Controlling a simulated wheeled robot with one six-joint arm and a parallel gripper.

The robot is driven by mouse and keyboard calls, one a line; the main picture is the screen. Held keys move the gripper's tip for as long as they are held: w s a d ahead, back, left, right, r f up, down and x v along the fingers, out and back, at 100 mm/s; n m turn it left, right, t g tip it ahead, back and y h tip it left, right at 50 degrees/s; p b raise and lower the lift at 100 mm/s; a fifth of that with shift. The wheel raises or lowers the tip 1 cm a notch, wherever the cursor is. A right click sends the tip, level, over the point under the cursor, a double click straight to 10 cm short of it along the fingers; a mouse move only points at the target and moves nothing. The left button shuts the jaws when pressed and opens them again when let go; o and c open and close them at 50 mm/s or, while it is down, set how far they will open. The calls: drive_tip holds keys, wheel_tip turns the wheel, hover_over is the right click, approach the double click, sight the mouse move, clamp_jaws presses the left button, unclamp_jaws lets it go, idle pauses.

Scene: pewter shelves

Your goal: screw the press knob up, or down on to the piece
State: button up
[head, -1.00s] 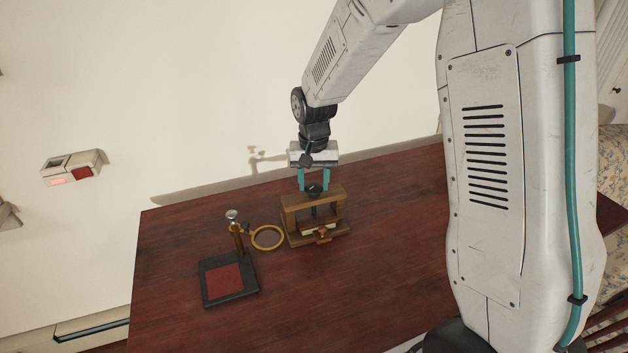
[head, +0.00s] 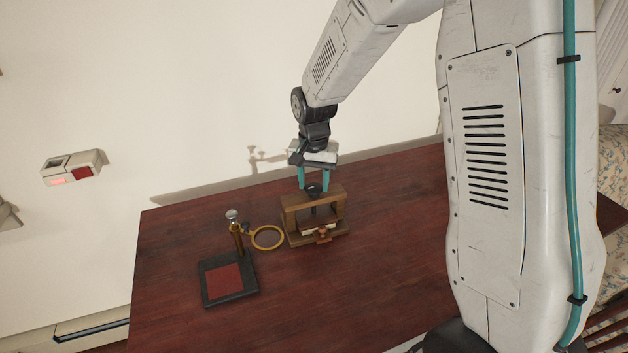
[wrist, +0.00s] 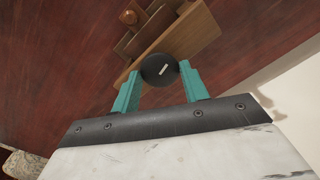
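The wooden press (head: 331,195) stands on the table, with a dark round knob (head: 312,188) on top of its crossbeam. A dark screw runs down from the beam towards a pale piece (head: 318,228) low in the frame; whether they touch I cannot tell. My gripper (head: 313,186) points down over the press, its teal fingers on either side of the knob. In the wrist view the knob (wrist: 160,70), with a short white mark, sits between the fingertips, which appear to touch its rim. My gripper looks shut on it.
A black stand with a red pad (head: 226,281) and a brass-ringed magnifier (head: 267,238) stand left of the press. The dark red table (head: 390,230) is clear to the right. A wall (head: 220,90) rises behind, with a small box (head: 74,167) on it.

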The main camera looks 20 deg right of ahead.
sight(314, 187)
drive_tip(key=o, duration=0.4)
wheel_tip(314, 187, up, 8)
drive_tip(key=shift+f, duration=0.1)
idle(0.6)
drive_tip(key=s+d+r+n, duration=0.1)
drive_tip(key=s+r+n, duration=0.1)
drive_tip(key=s, duration=0.8)
drive_tip(key=s+d+r+n+t, duration=0.1)
drive_tip(key=s+r, duration=0.4)
drive_tip(key=s, duration=0.6)
drive_tip(key=s+d+r+n, duration=0.1)
drive_tip(key=s+r+n, duration=0.2)
drive_tip(key=s, duration=0.7)
drive_tip(key=shift+s+d+r+n, duration=0.1)
drive_tip(key=shift+s+r+n, duration=0.2)
drive_tip(key=shift+s, duration=0.1)
